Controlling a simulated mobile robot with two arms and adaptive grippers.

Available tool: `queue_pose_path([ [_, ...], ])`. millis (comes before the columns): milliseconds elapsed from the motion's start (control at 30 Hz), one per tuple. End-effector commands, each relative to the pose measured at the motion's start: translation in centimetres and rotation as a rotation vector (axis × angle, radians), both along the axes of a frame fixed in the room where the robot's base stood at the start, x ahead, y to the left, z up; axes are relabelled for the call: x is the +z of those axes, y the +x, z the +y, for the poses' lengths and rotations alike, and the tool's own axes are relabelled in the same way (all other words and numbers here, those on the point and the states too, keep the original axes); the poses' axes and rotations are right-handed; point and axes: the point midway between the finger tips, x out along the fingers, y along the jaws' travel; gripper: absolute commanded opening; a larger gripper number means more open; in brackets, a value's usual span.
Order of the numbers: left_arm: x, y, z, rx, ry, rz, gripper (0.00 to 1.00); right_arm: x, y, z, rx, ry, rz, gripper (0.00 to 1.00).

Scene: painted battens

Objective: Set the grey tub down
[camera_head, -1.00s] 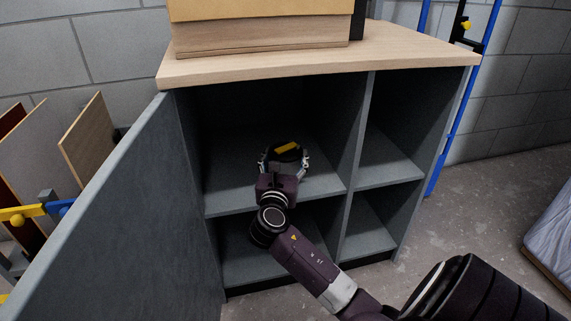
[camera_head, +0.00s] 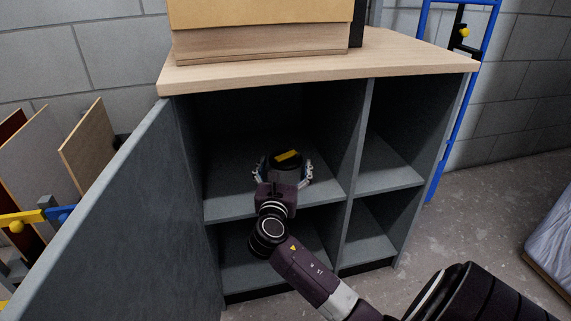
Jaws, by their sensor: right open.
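The grey tub (camera_head: 286,166) looks dark, with a yellow patch on it. It is inside the upper left compartment of the grey cabinet and appears to rest on that compartment's shelf (camera_head: 230,200). My right gripper (camera_head: 284,172) is open, with one finger on each side of the tub. Whether the fingers still touch the tub is hard to tell. The gripper's palm and wrist hide the tub's lower front. My left gripper is not in view.
The cabinet's open door (camera_head: 110,215) stands at the left. A divider (camera_head: 355,150) bounds the compartment on the right, and the wooden top (camera_head: 400,60) overhangs it. A box (camera_head: 260,38) stands on top. Boards lean at the far left; a blue ladder (camera_head: 445,130) stands right.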

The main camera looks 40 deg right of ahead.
Motion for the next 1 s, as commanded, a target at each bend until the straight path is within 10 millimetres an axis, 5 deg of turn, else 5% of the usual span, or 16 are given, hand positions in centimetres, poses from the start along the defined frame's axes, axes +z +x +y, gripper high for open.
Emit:
queue_pose_path([
  [500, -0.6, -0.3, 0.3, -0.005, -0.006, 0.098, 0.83, 0.1, -6.2, 7.8, 0.001, 0.004, 0.002, 0.81],
  [1000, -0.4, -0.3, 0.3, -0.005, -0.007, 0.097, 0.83, 0.0, -7.1, 8.9, 0.001, 0.003, -0.001, 0.81],
])
